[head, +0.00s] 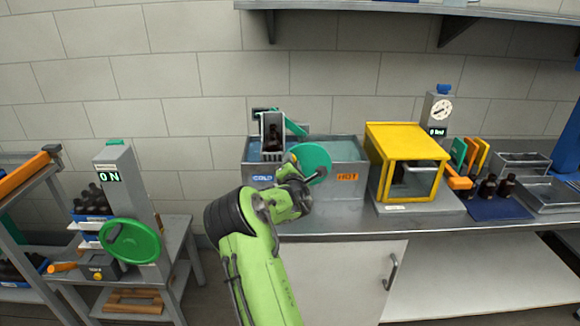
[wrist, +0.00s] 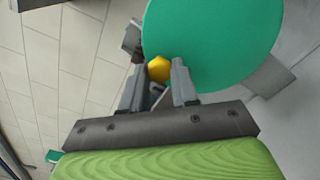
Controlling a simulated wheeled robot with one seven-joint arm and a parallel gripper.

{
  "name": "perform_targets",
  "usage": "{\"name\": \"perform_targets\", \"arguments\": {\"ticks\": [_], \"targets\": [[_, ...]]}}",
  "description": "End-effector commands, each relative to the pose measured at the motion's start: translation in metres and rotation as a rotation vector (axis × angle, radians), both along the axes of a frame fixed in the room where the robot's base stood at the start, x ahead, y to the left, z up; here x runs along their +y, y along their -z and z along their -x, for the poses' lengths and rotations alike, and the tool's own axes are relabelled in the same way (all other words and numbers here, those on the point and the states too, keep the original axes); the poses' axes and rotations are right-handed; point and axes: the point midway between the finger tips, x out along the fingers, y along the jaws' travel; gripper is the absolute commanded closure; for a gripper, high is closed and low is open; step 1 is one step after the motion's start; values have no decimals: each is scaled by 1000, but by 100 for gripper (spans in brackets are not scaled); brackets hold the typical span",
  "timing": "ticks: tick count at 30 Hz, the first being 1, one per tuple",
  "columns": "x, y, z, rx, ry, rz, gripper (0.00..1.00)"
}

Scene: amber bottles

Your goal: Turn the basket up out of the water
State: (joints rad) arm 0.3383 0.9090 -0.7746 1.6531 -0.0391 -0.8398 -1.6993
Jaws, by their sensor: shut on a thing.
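The grey basket (head: 263,128) holds a dark amber bottle (head: 273,134) and sits over the COLD half of the metal water bath (head: 340,181). Most of the basket shows above the rim; I cannot tell whether its bottom touches the water (head: 342,150). A green bar (head: 296,127) runs beside the basket. The green wheel (head: 315,158) stands at the bath's front, and it fills much of the wrist view (wrist: 215,40). My gripper (wrist: 160,78) is shut on the wheel's yellow knob (wrist: 159,68). In the head view my wrist hides the knob and part of the bath's front.
A yellow-framed cabinet (head: 408,135) stands close right of the bath. Beyond it are a dial gauge post (head: 437,110), a blue mat (head: 497,208) with dark bottles, and metal trays (head: 548,193). At left stands a station with another green wheel (head: 131,242). A shelf (head: 350,7) hangs above.

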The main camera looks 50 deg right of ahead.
Motion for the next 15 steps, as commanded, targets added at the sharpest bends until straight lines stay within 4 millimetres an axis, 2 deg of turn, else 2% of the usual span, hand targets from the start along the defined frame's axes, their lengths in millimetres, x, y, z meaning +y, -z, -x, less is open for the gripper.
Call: {"name": "perform_targets", "arguments": {"ticks": [15], "targets": [[-10,-15,11,-199,3,-160,100]]}}
